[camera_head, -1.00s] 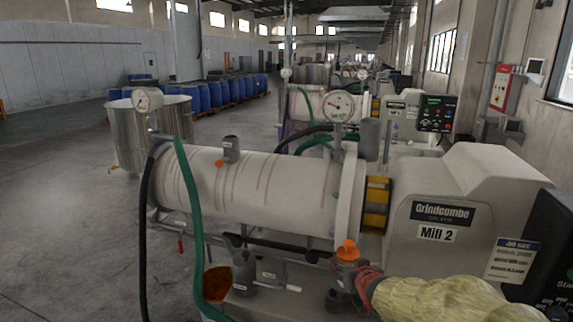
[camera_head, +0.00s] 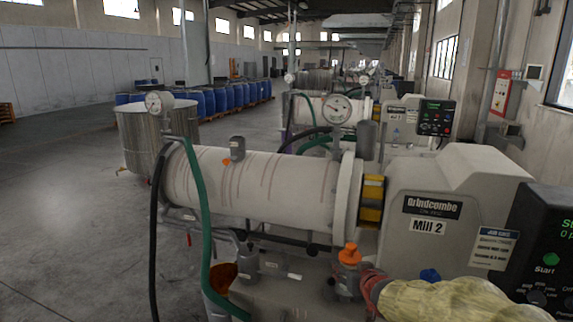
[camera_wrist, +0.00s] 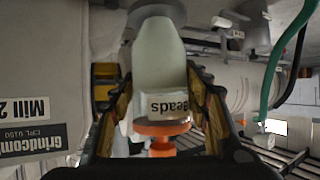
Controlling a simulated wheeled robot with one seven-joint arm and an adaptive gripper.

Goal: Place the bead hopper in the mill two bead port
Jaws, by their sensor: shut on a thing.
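My gripper (camera_head: 369,287) is shut on the bead hopper (camera_head: 349,280), a grey body with an orange top, low in front of mill two's drive end. In the wrist view the hopper (camera_wrist: 158,65) is pale, with a "Beads" label and an orange end, between the two fingers. Mill two (camera_head: 427,226) has a pale horizontal barrel (camera_head: 275,190). A short grey stub (camera_head: 237,148) with a small label stands on the barrel, an orange spot beside it. I cannot read its label, so I cannot tell if it is the bead port. The hopper is apart from this stub.
A green hose (camera_head: 205,220) and black hose (camera_head: 153,240) hang at the barrel's left end. A gauge (camera_head: 337,109) rises above its right flange. Another grey fitting (camera_head: 248,262) sits below the barrel. A steel vat (camera_head: 145,140) stands behind. Floor at left is clear.

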